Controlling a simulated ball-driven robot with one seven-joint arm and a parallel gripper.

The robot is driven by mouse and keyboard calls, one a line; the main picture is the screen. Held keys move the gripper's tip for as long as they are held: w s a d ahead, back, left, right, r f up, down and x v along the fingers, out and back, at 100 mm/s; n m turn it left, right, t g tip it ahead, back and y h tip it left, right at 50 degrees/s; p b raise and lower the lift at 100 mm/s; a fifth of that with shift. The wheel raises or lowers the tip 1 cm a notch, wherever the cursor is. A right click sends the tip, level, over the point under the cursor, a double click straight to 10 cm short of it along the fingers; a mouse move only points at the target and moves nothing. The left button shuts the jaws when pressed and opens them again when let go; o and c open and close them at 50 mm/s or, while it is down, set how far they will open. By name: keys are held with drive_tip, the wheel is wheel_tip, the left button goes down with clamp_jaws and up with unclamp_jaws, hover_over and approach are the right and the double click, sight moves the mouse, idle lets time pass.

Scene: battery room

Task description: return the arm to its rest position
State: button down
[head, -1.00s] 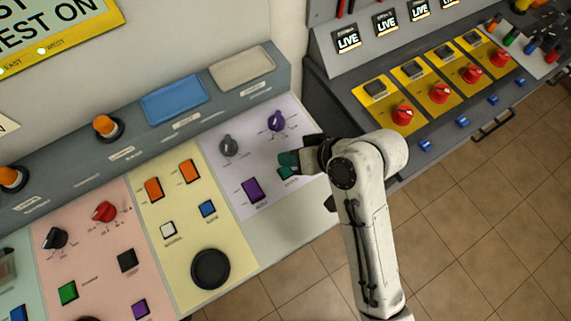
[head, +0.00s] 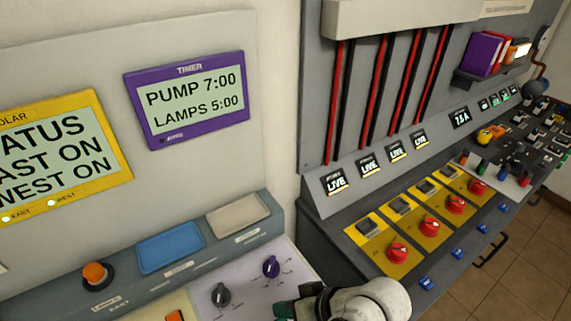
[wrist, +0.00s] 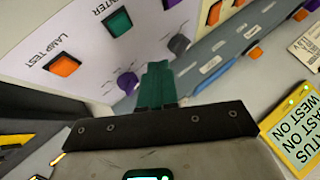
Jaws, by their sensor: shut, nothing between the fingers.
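My gripper (head: 284,311) is at the bottom edge of the head view, over the lavender panel (head: 243,290), just below the purple knob (head: 270,266) in the picture. Most of my arm is cut off by the frame. In the wrist view my gripper's green fingers (wrist: 156,84) are together, with nothing between them. They point toward the panel, with a purple knob (wrist: 127,83) and a grey knob (wrist: 180,45) on either side. I cannot tell how far they are from the panel surface.
The grey knob also shows in the head view (head: 221,295). The yellow breaker plates with red knobs (head: 397,252) stand to the right on a grey console (head: 318,240). A purple timer display (head: 186,99) hangs on the wall. Tiled floor (head: 545,245) is open at right.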

drive_tip(key=s+d+m+h, duration=0.1)
drive_tip(key=d, duration=0.4)
drive_tip(key=s+d+f+m+t+h, duration=0.1)
drive_tip(key=d+h, duration=0.1)
drive_tip(key=d, duration=0.3)
drive_tip(key=s+d+f+h, duration=0.1)
drive_tip(key=d, duration=0.3)
drive_tip(key=shift+s+d+f+m+t, duration=0.1)
drive_tip(key=shift+d+f+m+t, duration=0.05)
drive_tip(key=shift+d+m+t, duration=0.25)
drive_tip(key=s+d+m+h, duration=0.2)
drive_tip(key=s+d+h, duration=0.35)
drive_tip(key=d, duration=0.65)
drive_tip(key=s+d+f+m+g+b, duration=0.1)
drive_tip(key=s+f+g+b, duration=0.3)
drive_tip(key=s+f, duration=0.7)
drive_tip(key=shift+s+y+b, duration=0.15)
drive_tip(key=shift+y+b, duration=0.2)
drive_tip(key=shift+b, duration=0.4)
